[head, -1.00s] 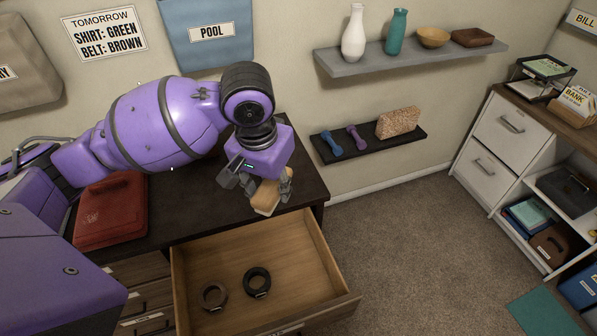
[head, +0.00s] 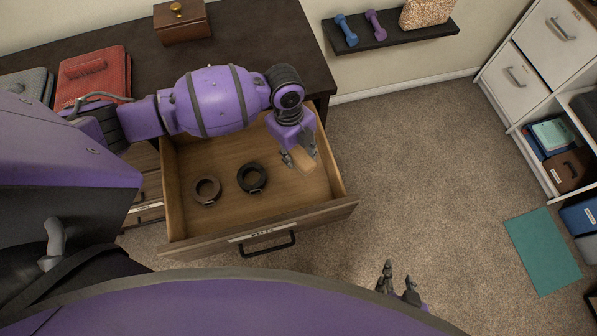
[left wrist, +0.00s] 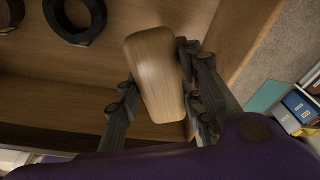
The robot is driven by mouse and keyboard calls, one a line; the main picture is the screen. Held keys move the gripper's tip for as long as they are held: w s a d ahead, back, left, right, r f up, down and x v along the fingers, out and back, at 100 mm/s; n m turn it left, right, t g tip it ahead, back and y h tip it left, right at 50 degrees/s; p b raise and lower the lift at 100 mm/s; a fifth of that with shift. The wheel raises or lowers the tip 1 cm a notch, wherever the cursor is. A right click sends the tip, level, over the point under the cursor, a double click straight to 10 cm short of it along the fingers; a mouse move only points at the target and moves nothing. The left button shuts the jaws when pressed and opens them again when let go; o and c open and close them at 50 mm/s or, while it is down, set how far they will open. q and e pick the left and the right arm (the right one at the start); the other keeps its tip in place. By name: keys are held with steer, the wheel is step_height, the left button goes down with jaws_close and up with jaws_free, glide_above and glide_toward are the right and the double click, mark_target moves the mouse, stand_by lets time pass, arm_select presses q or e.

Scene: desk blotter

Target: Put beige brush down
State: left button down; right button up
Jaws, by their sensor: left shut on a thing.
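The beige brush (head: 304,161) is a wooden block held by my left gripper (head: 299,157) over the right part of the open drawer (head: 225,228). In the left wrist view the brush (left wrist: 155,75) lies between the fingers of the left gripper (left wrist: 157,95), with the drawer's wooden floor (left wrist: 70,75) behind it. I cannot tell whether the brush touches the drawer floor. Its underside is hidden. My right gripper (head: 399,276) is at the bottom of the head view, over the carpet, with its fingers apart and nothing between them.
A brown coiled belt (head: 206,203) and a black coiled belt (head: 240,179) lie in the drawer, left of the brush. The dark desktop (head: 245,40) holds a wooden box (head: 182,28) and red folded cloth (head: 112,75). A wall shelf (head: 390,38) carries dumbbells.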

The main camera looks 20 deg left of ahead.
arm_select(q)
glide_above(298, 175)
steer(key=f, duration=0.7)
steer(key=shift+w+a, duration=0.1)
steer(key=shift+a, duration=0.1)
step_height(298, 175, down, 4)
steer(key=shift+r+b, duration=0.2)
steer(key=shift+b, duration=0.25)
steer(key=shift+r, duration=0.1)
steer(key=shift+f, duration=0.25)
steer(key=c, duration=1.2)
jaws_free()
